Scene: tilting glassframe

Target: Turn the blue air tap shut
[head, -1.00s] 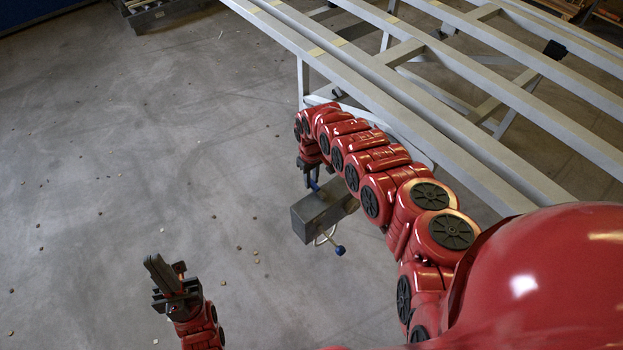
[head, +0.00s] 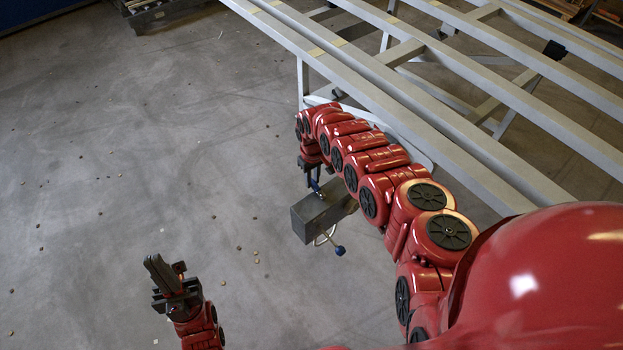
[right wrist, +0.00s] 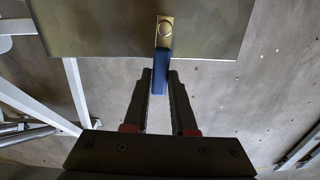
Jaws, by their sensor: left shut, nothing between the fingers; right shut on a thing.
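The blue air tap (right wrist: 161,72) is a short blue lever on a brass fitting (right wrist: 165,30), set on the face of a grey metal box. In the right wrist view the lever points toward my gripper. My right gripper (right wrist: 160,76) has its fingertips on either side of the lever's end and is shut on it. In the head view the tap (head: 316,188) is a small blue piece at the grey box's (head: 322,212) upper left edge, partly hidden by my right gripper (head: 314,180). My left gripper (head: 155,262) is shut and empty, low and left, away from the box.
A blue ball-ended knob (head: 340,250) and a pale ring-like part (head: 322,238) stick out below the box. The pale metal frame (head: 440,120) with long beams fills the upper right. The concrete floor (head: 130,150) at left is open, with small scattered bits.

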